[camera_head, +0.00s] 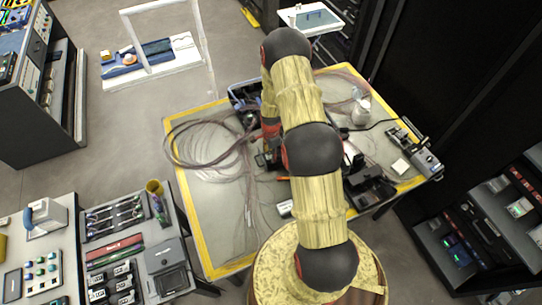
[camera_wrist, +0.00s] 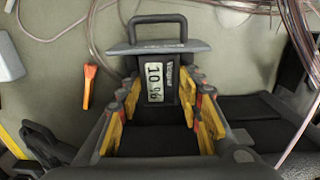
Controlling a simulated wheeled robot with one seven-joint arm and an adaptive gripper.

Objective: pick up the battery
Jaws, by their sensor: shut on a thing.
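The battery (camera_wrist: 157,83) is a dark block with a small display reading "10%" and a handle-like loop at its top, seen in the wrist view. My gripper (camera_wrist: 160,95) has its yellow and red fingers on the left and right sides of the battery, shut on it. The lower part of the battery is hard to make out between the fingers. In the head view my arm covers much of the table's middle, and I cannot clearly make out the battery there.
The yellow-edged table (camera_head: 212,230) carries loose coiled cables (camera_head: 205,140) on the left. Black equipment (camera_head: 370,188) stands right of my arm. An orange tool (camera_wrist: 89,85) lies left of the battery in the wrist view. The table's front left is mostly clear.

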